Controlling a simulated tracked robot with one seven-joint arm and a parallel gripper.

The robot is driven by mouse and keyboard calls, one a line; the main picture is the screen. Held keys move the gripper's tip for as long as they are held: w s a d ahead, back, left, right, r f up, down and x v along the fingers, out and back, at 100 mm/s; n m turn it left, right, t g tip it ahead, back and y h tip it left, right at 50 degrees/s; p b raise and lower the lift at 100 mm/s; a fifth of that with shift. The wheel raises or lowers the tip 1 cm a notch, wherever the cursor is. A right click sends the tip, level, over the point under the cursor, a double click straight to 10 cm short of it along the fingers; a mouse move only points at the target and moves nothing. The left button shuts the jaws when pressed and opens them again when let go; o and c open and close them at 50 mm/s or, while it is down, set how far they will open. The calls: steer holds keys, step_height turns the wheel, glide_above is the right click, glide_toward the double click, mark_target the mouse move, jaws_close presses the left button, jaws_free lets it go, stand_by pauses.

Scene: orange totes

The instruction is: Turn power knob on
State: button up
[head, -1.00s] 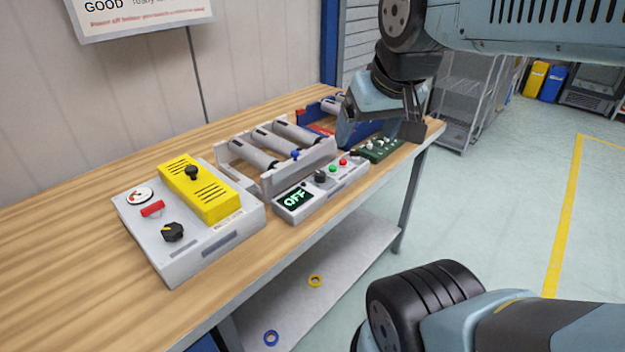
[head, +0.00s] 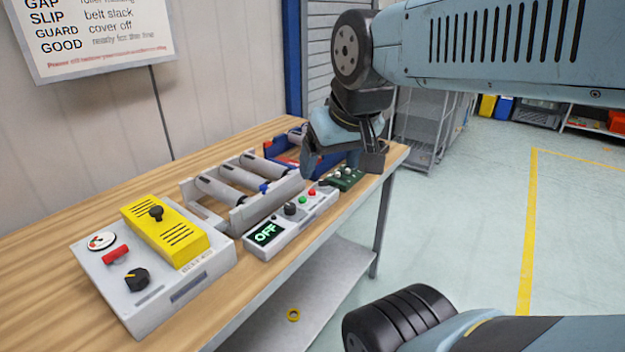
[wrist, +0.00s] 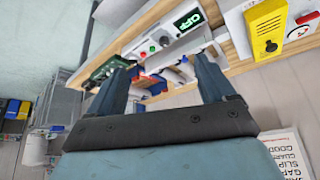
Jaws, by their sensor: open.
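A grey control box (head: 258,250) near the bench's front edge has a lit display reading OFF (head: 266,233), a dark knob (head: 290,208), and green and red buttons. In the wrist view its display (wrist: 187,19) shows at the top. A larger grey box (head: 170,297) at the left carries a black knob with a yellow mark (head: 137,279). I cannot tell from labels which knob is the power knob. My gripper (head: 342,165) is open and empty, above the far right part of the bench, apart from both knobs. Its spread fingers show in the wrist view (wrist: 160,78).
The larger box also has a yellow slotted cover (head: 165,232), a red handle (head: 116,254) and a gauge. A roller frame (head: 240,216) stands behind the control box. A green circuit board (head: 345,179) lies near my gripper. The floor at right is open.

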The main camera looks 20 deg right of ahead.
steer(key=shift+w+r, duration=0.1)
steer(key=shift+w, duration=0.2)
steer(key=shift+c, duration=1.4)
steer(key=w+n, duration=0.1)
steer(key=w, duration=0.1)
steer(key=w+d+n+g+h, duration=0.1)
steer(key=w, duration=0.1)
steer(key=w+n, duration=0.1)
steer(key=w, duration=0.1)
steer(key=shift+w+d+r+g, duration=0.15)
steer(key=shift+r+g, duration=0.15)
steer(key=shift+g, duration=0.1)
steer(key=c, duration=0.5)
steer(key=n+g+h, duration=0.3)
steer(key=n+g, duration=0.2)
steer(key=n, duration=0.7)
glide_above(323, 180)
steer(key=w+a, duration=0.2)
steer(key=a, duration=0.3)
step_height(323, 180, down, 12)
steer(key=shift+c, duration=0.2)
steer(key=x, duration=1.3)
steer(key=shift+s+d, duration=0.15)
steer(key=shift+s, duration=0.05)
jaws_close()
